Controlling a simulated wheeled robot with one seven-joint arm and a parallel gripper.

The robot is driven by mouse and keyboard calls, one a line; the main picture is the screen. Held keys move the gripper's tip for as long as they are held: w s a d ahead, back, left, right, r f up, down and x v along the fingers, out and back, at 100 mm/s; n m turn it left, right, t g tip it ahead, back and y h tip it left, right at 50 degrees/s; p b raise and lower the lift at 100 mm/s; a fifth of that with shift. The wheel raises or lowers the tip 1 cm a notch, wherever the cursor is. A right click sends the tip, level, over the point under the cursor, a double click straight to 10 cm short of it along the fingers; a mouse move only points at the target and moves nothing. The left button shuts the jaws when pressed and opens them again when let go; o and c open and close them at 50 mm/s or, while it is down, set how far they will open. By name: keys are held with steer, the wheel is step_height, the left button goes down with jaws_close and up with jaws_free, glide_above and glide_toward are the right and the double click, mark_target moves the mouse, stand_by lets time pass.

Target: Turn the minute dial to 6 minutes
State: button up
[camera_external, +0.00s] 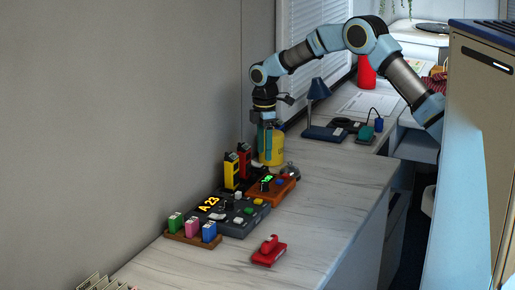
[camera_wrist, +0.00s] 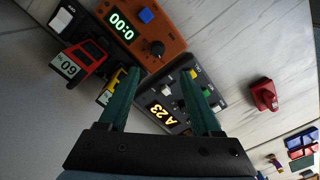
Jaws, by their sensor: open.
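The orange-brown timer box (camera_wrist: 172,20) is at the top of the wrist view, with a green display (camera_wrist: 122,24) reading 0:00, a blue button and a black round dial (camera_wrist: 157,47). The timer box (camera_external: 272,194) also stands on the counter in the external view; its dial is small there. My gripper (camera_wrist: 161,72) is open, its two green fingers spread and nothing between them. In the external view my gripper (camera_external: 266,142) hangs pointing down at the far side of the timer. The dial shows beyond the fingertips, apart from them.
A dark panel (camera_external: 232,222) showing A 23 stands beside the timer. A yellow device (camera_external: 231,171) and a red device (camera_external: 245,160) stand upright behind. A yellow container (camera_external: 276,145) is near my gripper. A red stapler-like thing (camera_external: 269,251) lies in front. The counter's right side is clear.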

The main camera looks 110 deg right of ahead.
mark_target(265, 182)
steer(key=f+p, duration=0.1)
steer(key=f, duration=0.4)
steer(key=f+p, duration=0.1)
steer(key=f, duration=0.4)
steer(key=shift+s+d+f+p, duration=0.15)
steer(key=shift+d+f+p, duration=0.05)
steer(key=shift+f+p, duration=0.2)
steer(key=shift+c, duration=0.3)
jaws_close()
